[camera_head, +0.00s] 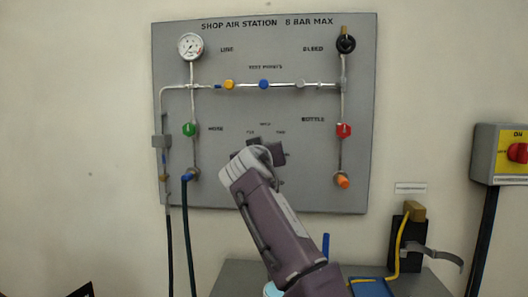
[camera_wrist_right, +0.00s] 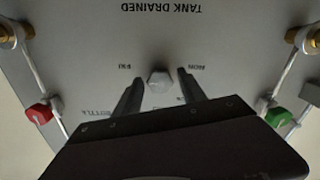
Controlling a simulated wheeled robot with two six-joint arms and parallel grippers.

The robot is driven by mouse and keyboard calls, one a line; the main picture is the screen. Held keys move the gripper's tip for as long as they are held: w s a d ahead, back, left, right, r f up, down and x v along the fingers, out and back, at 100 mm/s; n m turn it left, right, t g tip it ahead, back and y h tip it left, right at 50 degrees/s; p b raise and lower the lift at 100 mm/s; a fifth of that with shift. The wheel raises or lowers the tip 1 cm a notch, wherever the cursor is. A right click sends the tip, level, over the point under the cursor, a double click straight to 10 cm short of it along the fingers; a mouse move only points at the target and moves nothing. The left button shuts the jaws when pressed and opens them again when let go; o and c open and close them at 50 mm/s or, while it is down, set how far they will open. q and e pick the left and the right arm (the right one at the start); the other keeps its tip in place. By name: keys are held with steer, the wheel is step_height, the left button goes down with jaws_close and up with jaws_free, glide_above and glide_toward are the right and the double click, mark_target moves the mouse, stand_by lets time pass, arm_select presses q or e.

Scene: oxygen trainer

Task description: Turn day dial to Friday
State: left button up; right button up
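The day dial (camera_wrist_right: 159,79) is a pale grey, faceted knob on the grey panel (camera_head: 225,120). In the right wrist view it shows upside down, with small day labels around it; the two nearest seem to read FRI and MON. Which day it points to cannot be told. My right gripper (camera_wrist_right: 160,77) is open, with one dark finger on each side of the dial and a visible gap to both. In the head view my right gripper (camera_head: 260,155) and wrist cover the dial, leaving a few labels above it. My left gripper is not in view.
A green knob (camera_head: 189,129) and a red knob (camera_head: 344,130) flank the dial on the panel. A gauge (camera_head: 190,46) and a pipe with coloured test points (camera_head: 263,84) are above. A box with a red switch (camera_head: 518,153) hangs at right. A grey bench (camera_head: 235,278) stands below.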

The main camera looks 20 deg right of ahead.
steer(key=shift+r, duration=0.1)
steer(key=b+v, duration=0.3)
steer(key=v, duration=0.6)
